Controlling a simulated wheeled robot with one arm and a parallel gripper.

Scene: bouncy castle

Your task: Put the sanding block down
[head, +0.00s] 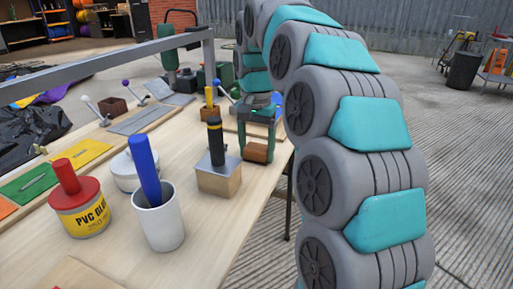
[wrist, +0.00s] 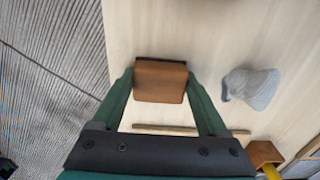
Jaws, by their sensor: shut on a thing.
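The sanding block is a brown block (wrist: 160,82) held between the two green fingers of my gripper (wrist: 162,88) in the wrist view. In the head view, the block (head: 257,152) shows at the lower end of my gripper (head: 257,145), by the right edge of the wooden table (head: 120,255). The fingers are shut on its sides. Pale table top surrounds the block in the wrist view. I cannot tell whether its underside touches the table.
A wooden block with a metal plate and black handle (head: 217,178) stands left of my gripper. A white cup (head: 160,222) with a blue rod and a PVC glue can (head: 80,212) stand nearer. A grey object (wrist: 250,88) lies right of the block in the wrist view.

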